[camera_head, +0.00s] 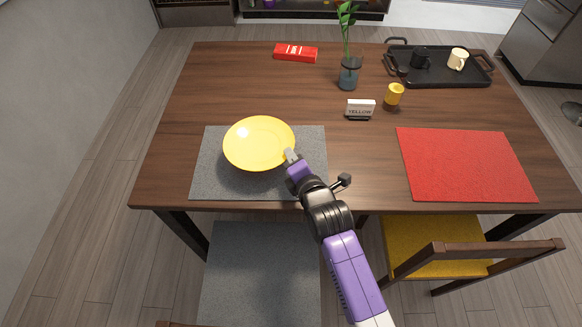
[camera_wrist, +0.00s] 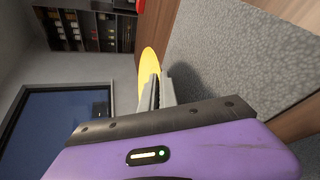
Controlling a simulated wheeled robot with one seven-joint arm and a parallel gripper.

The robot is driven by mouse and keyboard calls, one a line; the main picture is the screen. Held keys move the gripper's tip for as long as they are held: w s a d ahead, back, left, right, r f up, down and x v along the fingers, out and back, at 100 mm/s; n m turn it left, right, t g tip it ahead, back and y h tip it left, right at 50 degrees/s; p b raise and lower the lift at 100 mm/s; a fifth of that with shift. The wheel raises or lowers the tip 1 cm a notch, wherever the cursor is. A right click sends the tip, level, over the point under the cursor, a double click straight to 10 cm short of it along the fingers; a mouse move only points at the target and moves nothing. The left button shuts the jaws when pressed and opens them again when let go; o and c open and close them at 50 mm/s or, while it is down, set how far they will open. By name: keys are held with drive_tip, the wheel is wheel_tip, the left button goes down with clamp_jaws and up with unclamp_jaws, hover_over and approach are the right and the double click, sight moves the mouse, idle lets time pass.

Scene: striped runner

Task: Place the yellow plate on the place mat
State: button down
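The yellow plate (camera_head: 258,143) is over the grey place mat (camera_head: 212,182) at the left front of the table. A shadow shows below it; it appears slightly above the mat, though contact is hard to judge. My gripper (camera_head: 290,156) is at the plate's right rim and appears shut on it. In the wrist view the plate (camera_wrist: 149,64) shows nearly edge-on, with its rim between the fingertips of my gripper (camera_wrist: 157,90). The grey mat (camera_wrist: 235,60) lies to the right there. A red mat (camera_head: 465,165) lies at the right front.
A black tray (camera_head: 439,80) with two mugs is back right; a red box (camera_head: 295,53) is at the back. A yellow-seated chair (camera_head: 425,246) stands in front.

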drive_tip(key=shift+f, duration=2.65)
drive_tip(key=c, duration=2)
unclamp_jaws()
drive_tip(key=shift+f, duration=0.15)
drive_tip(key=shift+o, duration=0.3)
drive_tip(key=v, duration=1.2)
